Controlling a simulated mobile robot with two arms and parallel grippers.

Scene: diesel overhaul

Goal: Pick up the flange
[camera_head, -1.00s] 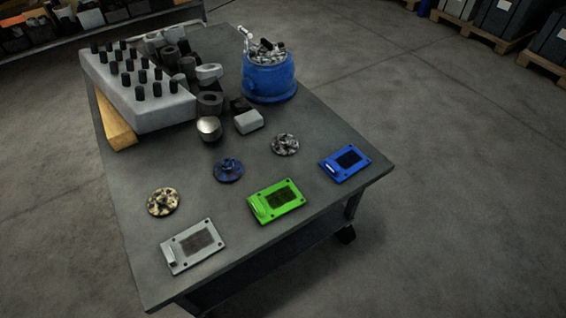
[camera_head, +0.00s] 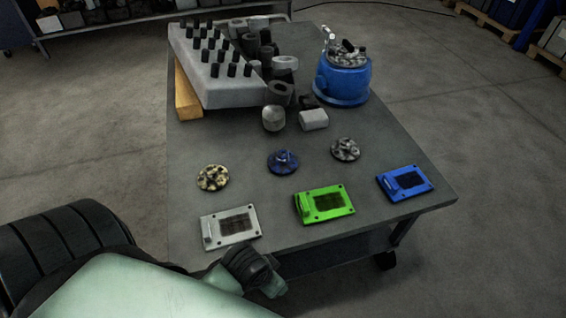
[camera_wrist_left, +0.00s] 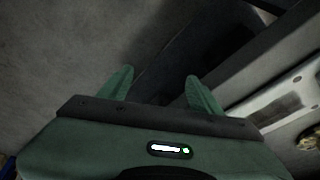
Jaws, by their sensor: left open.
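Three round flange-like parts lie flat in a row on the table: a tan one (camera_head: 212,178) at the left, a blue one (camera_head: 283,162) in the middle and a grey one (camera_head: 346,150) at the right. The tan one also shows, cut off, at the right edge of the left wrist view (camera_wrist_left: 311,139). My left arm reaches in from the lower left to the table's front edge. My left gripper (camera_wrist_left: 158,84) is open and empty, with floor and the table's side beyond its fingers. My right gripper is not in view.
A grey plate (camera_head: 230,228), a green plate (camera_head: 324,205) and a blue plate (camera_head: 404,184) lie along the table's front (camera_head: 190,200). Behind stand a grey block with black pegs (camera_head: 215,85), loose metal parts and a blue pot (camera_head: 343,84).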

